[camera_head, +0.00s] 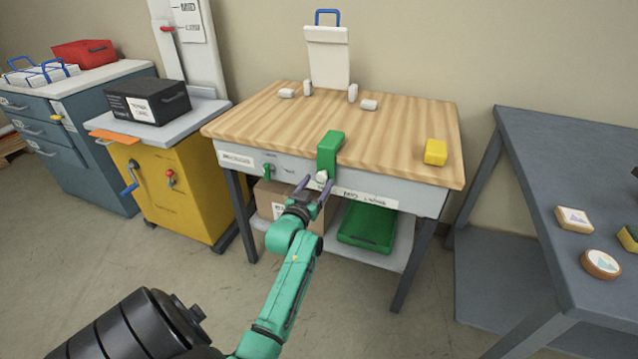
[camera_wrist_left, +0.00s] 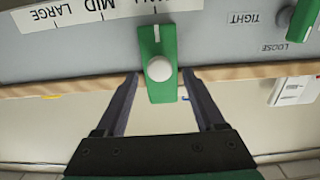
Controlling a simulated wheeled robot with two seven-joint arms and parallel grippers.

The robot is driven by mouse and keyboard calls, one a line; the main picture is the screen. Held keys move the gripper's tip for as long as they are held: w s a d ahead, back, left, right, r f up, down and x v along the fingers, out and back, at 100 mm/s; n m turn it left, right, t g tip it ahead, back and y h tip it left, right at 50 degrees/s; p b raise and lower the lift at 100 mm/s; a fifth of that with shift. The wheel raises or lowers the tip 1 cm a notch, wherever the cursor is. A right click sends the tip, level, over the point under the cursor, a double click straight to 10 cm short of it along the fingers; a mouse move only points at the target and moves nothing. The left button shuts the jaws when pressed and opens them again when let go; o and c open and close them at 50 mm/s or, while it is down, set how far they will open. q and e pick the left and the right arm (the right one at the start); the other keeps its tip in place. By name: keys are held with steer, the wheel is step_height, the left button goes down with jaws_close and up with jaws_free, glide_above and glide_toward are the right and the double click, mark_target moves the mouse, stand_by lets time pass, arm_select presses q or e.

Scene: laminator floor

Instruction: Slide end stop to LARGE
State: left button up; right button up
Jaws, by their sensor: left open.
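The green end stop (camera_head: 331,148) sits over the front edge of the wooden-topped table, with a white round knob (camera_head: 321,176) on its front. In the left wrist view the end stop (camera_wrist_left: 157,40) has a white mark lined up with a partly hidden label at the end of the scale strip (camera_wrist_left: 62,14). MID and LARGE lie further left there, upside down. My left gripper (camera_head: 315,186) is open, its fingers on either side of the knob; in the wrist view the gripper (camera_wrist_left: 161,80) has gaps on both sides of the end stop. My right gripper is not in view.
A green TIGHT/LOOSE knob (camera_wrist_left: 298,18) is right of the end stop in the wrist view. The table top (camera_head: 250,122) bears a yellow block (camera_head: 436,152) and several white pieces. A green tray (camera_head: 368,228) is on the shelf below. A grey table (camera_head: 540,150) stands at right.

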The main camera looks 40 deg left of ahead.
arm_select(q)
steer(key=shift+w+a, duration=0.3)
steer(key=shift+w, duration=0.35)
jaws_close()
stand_by(1.0)
